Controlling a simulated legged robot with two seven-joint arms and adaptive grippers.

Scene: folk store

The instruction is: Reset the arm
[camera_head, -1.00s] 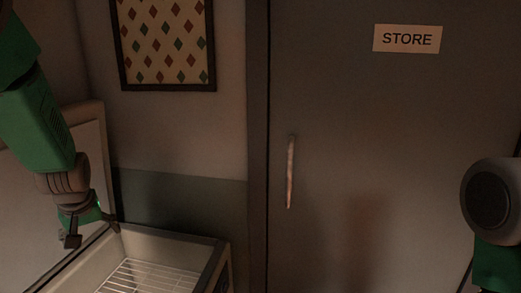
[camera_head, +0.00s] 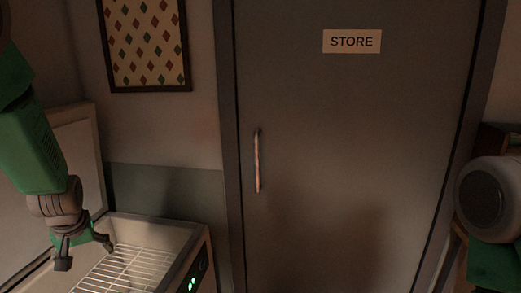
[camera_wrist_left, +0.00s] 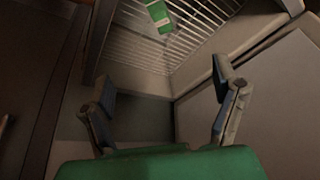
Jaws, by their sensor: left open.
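My left arm comes in from the left in the head view. Its gripper (camera_head: 86,252) is open and empty, above the left part of an open chest freezer (camera_head: 160,226). In the left wrist view the two fingers (camera_wrist_left: 165,100) are spread wide with nothing between them. Beyond them are the freezer's wire rack (camera_wrist_left: 160,50) and a small green-and-white box (camera_wrist_left: 159,15). Part of my right arm shows at the right edge of the head view; its gripper is out of frame.
A closed grey door (camera_head: 340,130) with a STORE sign (camera_head: 351,41) and a vertical handle (camera_head: 257,160) stands ahead. A framed diamond-pattern picture (camera_head: 145,42) hangs left of it. The raised freezer lid (camera_head: 78,140) stands at the left. Dark shelving (camera_head: 497,140) shows at the right.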

